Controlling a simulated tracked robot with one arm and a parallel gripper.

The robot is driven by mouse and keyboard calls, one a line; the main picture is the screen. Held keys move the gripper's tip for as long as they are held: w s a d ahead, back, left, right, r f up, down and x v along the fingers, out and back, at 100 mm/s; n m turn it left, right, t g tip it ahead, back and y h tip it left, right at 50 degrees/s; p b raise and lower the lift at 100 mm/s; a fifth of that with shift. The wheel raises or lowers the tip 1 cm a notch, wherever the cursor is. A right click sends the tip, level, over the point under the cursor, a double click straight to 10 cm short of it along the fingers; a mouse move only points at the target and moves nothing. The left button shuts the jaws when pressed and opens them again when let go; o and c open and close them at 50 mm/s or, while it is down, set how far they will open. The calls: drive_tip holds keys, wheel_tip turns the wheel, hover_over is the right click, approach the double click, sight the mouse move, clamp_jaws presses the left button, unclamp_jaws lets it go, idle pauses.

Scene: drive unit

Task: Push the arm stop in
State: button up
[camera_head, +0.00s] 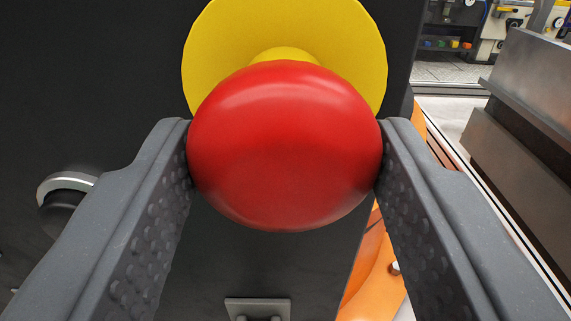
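The arm stop is a large red mushroom button (285,145) on a yellow round backing plate (215,50), fixed to a dark panel. A short yellow collar shows between the red head and the plate. My gripper (285,150) is right in front of it, with one grey finger on each side of the red head. The fingertips appear to touch the head's left and right edges, though firm contact is hard to tell. The fingers are spread about as wide as the head. The lower part of the plate is hidden behind the head.
The dark panel (90,70) fills the left and centre. A silver-rimmed knob (65,190) sticks out at left, and a small metal bracket (258,308) is below. An orange part (378,265) and grey metal blocks (530,110) stand at right. Workshop equipment shows at upper right.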

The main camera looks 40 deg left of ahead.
drive_tip(key=shift+w+a+r+p, duration=0.15)
drive_tip(key=shift+w+a+p, duration=0.1)
drive_tip(key=shift+p, duration=0.3)
drive_tip(key=shift+w+a+p, duration=0.2)
drive_tip(key=shift+w+p, duration=0.2)
drive_tip(key=shift+p, duration=0.05)
drive_tip(key=o, duration=1.3)
drive_tip(key=shift+w, duration=0.1)
drive_tip(key=shift+o, duration=0.2)
drive_tip(key=p+v, duration=0.2)
drive_tip(key=v, duration=1.2)
drive_tip(key=shift+p, duration=0.35)
drive_tip(key=shift+a, duration=0.15)
